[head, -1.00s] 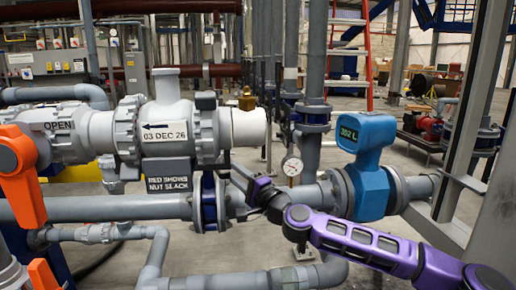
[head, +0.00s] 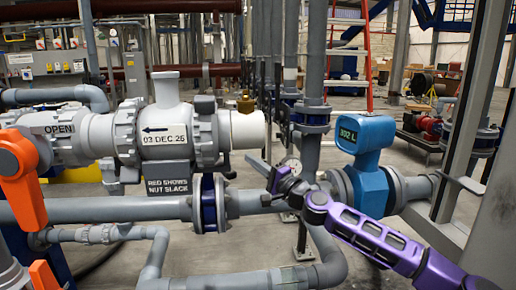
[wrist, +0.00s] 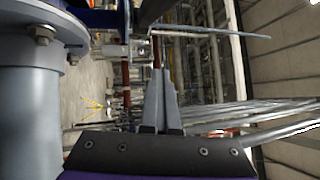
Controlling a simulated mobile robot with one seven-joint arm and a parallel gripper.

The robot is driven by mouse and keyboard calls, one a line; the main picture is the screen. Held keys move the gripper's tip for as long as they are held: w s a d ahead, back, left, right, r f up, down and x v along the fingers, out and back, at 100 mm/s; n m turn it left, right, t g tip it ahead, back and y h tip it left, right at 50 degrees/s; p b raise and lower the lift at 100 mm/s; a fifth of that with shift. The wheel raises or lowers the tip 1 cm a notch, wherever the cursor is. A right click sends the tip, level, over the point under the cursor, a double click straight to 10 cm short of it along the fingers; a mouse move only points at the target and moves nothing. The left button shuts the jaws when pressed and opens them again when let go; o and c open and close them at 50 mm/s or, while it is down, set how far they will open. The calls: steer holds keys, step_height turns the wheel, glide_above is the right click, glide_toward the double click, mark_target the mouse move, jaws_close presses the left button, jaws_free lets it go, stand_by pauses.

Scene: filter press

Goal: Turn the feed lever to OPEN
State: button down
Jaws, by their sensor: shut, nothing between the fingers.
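A large orange lever (head: 22,180) hangs downward at the left edge in the head view, next to a grey valve body marked OPEN (head: 58,128). A second orange handle (head: 44,275) shows below it, cut off by the frame. I cannot tell from a label which is the feed lever. My gripper (head: 258,163) is shut and empty in the middle of the head view, well right of both handles and touching neither. In the wrist view its two fingers (wrist: 160,100) are together, and no orange lever shows there.
A grey valve with a date plate (head: 165,140) and a white pipe end (head: 248,129) lie left of my gripper. A blue flow meter (head: 368,165) stands to the right. Grey pipes (head: 110,208) cross below. A grey flanged pipe (wrist: 35,100) is close at left in the wrist view.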

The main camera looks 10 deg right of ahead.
steer(key=w+d+b, duration=0.2)
steer(key=w+d, duration=0.1)
steer(key=w, duration=0.8)
stand_by(0.6)
steer(key=shift+c, duration=2)
jaws_free()
steer(key=v, duration=0.9)
